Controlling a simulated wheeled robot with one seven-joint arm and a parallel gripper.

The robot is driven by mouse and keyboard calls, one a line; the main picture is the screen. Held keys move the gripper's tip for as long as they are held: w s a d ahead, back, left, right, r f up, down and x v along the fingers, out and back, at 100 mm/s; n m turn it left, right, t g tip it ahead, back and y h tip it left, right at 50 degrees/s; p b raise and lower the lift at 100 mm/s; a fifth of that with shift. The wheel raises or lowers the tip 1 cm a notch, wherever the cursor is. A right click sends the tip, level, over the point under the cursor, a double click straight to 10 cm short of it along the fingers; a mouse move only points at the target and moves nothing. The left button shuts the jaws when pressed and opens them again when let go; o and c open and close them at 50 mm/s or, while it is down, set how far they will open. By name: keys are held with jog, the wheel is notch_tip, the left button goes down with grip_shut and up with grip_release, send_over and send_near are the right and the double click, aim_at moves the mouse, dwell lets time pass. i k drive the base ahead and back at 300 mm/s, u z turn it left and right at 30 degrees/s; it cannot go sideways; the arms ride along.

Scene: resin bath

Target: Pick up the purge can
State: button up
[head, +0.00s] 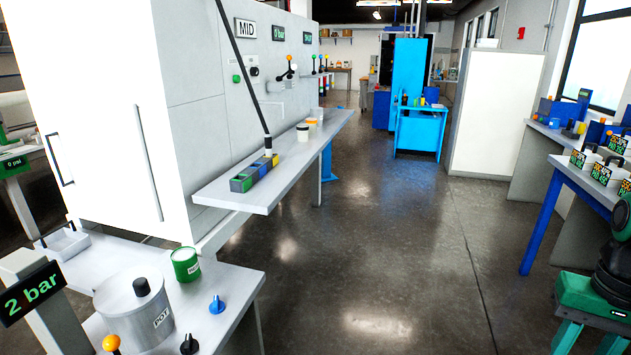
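A green can (186,264) with a pale lid and a small white label stands upright on the grey bench at the lower left. I take it to be the purge can; its label is too small to read surely. It stands just right of and behind a large metal pot (133,312) marked POT, with a small gap between them. My gripper is not in the head view, so its place and hold do not show.
A blue knob (217,304), a black knob (189,344) and an orange-topped lever (111,343) stand near the can. A "2 bar" display (31,292) is at left. A narrow shelf (240,195) juts out behind. The floor (390,260) right of the bench is clear.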

aim_at(317, 112)
jog(key=z, duration=0.4)
jog(key=i, duration=2.3)
jog(key=u, duration=0.35)
jog(key=i, duration=1.4)
jog(key=u, duration=0.45)
